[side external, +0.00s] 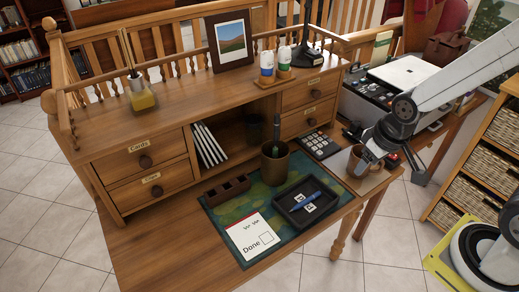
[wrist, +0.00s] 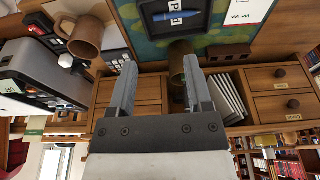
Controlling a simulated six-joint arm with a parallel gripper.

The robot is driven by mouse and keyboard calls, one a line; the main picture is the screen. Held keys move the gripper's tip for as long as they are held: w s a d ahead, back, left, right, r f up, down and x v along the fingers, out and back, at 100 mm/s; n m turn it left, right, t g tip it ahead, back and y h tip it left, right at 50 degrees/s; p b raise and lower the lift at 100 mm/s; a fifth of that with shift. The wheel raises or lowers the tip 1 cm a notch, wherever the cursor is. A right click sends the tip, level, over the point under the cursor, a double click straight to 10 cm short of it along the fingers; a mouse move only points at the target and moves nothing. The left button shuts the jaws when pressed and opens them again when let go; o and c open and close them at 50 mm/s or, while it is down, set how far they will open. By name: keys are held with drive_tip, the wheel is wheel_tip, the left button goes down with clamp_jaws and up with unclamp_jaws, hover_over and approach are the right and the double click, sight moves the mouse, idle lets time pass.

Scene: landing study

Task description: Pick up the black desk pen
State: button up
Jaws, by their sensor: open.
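A dark, slim pen-like object (side external: 277,129) stands upright in a brown cup (side external: 274,165) on the desk mat; it is the likeliest black desk pen, but it is small here. In the wrist view the cup (wrist: 177,62) shows beyond my fingers, partly covered by the right one, and I cannot make out the pen. My gripper (side external: 364,165) is open with nothing seen between its fingers. In the side view it overlaps a brown mug, to the right of the cup. The wrist view shows both fingers (wrist: 158,66) spread apart.
A black tray (side external: 327,212) with a blue pen lies before the cup. A brown block (side external: 227,190) and a notepad (side external: 252,236) are left of it. A calculator (side external: 320,145) and the mug (side external: 355,158) are right. The drawer hutch (side external: 150,165) rises behind.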

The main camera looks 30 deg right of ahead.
drive_tip(key=w+d+r+n+t, duration=0.1)
drive_tip(key=w+d+n+t, duration=0.2)
drive_tip(key=w, duration=0.8)
drive_tip(key=n+y, duration=1)
drive_tip(key=y, duration=0.2)
approach(276, 116)
wheel_tip(276, 116, down, 5)
drive_tip(key=w+a, duration=0.2)
drive_tip(key=shift+a+r, duration=0.2)
drive_tip(key=shift+r, duration=0.05)
drive_tip(key=shift+a, duration=0.1)
drive_tip(key=shift+w+a+f+y, duration=0.15)
drive_tip(key=shift+w+a+f, duration=0.1)
drive_tip(key=shift+a, duration=0.25)
drive_tip(key=shift+w+a+f+y, duration=0.15)
drive_tip(key=shift+w+a+f, duration=0.05)
drive_tip(key=shift+a, duration=0.35)
drive_tip(key=shift+a, duration=0.1)
